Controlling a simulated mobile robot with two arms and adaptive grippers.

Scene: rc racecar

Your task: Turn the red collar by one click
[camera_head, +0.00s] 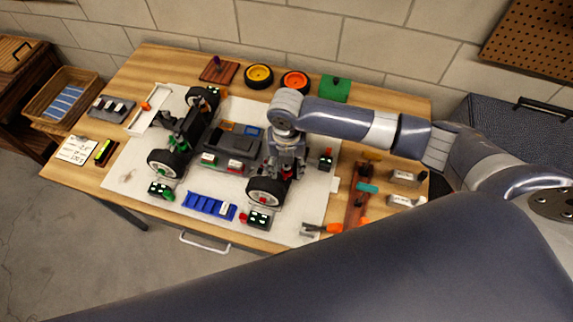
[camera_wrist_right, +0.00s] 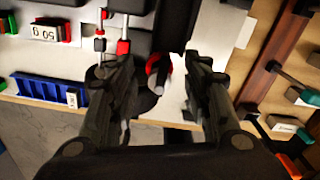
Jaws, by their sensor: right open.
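The red collar (camera_wrist_right: 153,64) shows in the right wrist view as a red ring around a dark shaft. It lies between the two fingers of my right gripper (camera_wrist_right: 157,68), with a gap to the finger on the right; contact on the left cannot be told. The gripper is open. In the head view my right gripper (camera_head: 284,172) points down at the car's near right corner, beside the front wheel (camera_head: 266,191), and largely hides the collar. My left gripper is not in view.
The car chassis (camera_head: 228,145) stands on a pale mat (camera_head: 130,170). A blue rack (camera_head: 208,206) and small display boxes (camera_head: 258,219) lie in front. Tools lie on a brown board (camera_head: 356,206) at the right. Yellow (camera_head: 259,76) and orange wheels (camera_head: 295,82) lie behind.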

